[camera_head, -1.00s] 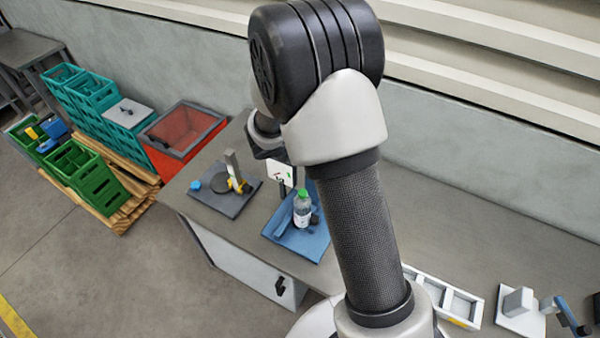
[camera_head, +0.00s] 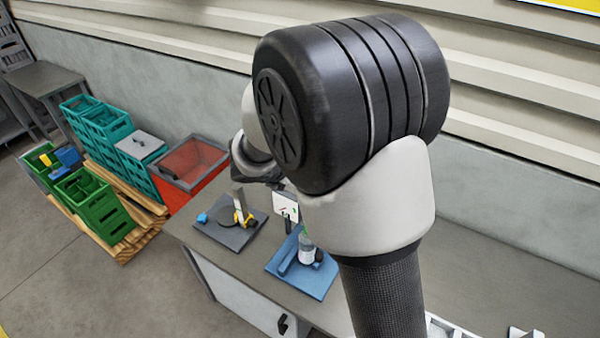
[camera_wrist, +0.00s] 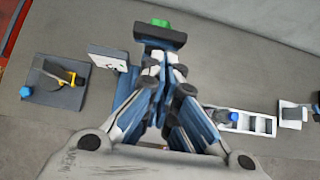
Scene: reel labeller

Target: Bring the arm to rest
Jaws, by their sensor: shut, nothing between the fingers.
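My gripper (camera_wrist: 160,36) fills the middle of the wrist view, its fingers drawn together with nothing held. In the head view my arm's large dark joint covers much of the picture and mostly hides the gripper. Below and beyond the fingertips, a green bottle cap (camera_wrist: 160,22) shows in the wrist view. In the head view the bottle (camera_head: 306,253) stands upright on a blue tray (camera_head: 315,284) on the bench, its top partly covered by my arm. The gripper is above the bench, apart from the bottle as far as I can tell.
A dark mat (camera_head: 221,234) with a yellow-and-grey device lies left on the bench. A white sign (camera_head: 286,204) stands behind the bottle. A red bin (camera_head: 188,168) and green crates (camera_head: 95,205) are beyond the bench's left end. A white divided tray (camera_wrist: 255,123) lies right in the wrist view.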

